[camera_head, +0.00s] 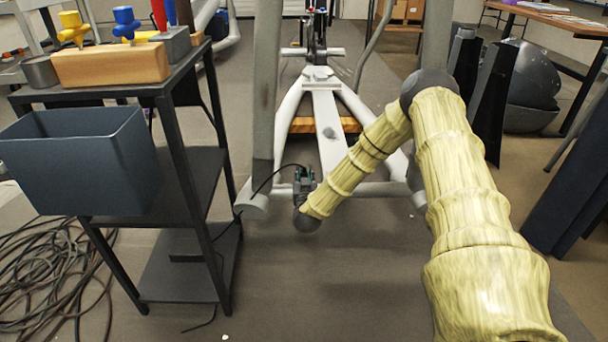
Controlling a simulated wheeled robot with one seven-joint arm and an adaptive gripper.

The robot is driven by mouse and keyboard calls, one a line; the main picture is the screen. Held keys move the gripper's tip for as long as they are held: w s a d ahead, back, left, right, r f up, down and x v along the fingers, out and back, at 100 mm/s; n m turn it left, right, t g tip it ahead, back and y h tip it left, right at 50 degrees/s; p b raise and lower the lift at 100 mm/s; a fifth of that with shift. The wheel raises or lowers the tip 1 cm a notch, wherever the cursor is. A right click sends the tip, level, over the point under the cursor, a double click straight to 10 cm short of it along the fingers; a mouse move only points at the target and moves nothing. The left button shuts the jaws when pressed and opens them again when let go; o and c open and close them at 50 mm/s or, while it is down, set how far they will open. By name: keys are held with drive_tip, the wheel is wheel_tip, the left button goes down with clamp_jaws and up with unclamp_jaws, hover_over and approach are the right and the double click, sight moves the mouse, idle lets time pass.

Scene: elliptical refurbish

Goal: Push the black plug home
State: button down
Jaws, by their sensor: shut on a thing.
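My gripper (301,171) is at the low front of the white elliptical frame (330,130), just above the crossbar. It points away from me and is shut on the black plug. The plug itself is mostly hidden by the fingers and too small to make out.
A black cart (188,160) with a blue-grey bin (80,160) and a wooden block (112,64) stands at left. Coiled cables (50,270) lie on the floor below. The floor in front is mostly clear.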

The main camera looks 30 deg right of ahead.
drive_tip(key=c, duration=1.1)
unclamp_jaws()
drive_tip(key=shift+f, duration=0.1)
drive_tip(key=shift+c, duration=0.2)
drive_tip(key=shift+s+a, duration=0.1)
drive_tip(key=v, duration=1.1)
drive_tip(key=shift+s+a, duration=0.2)
drive_tip(key=shift+s, duration=0.15)
drive_tip(key=shift+a+f, duration=0.1)
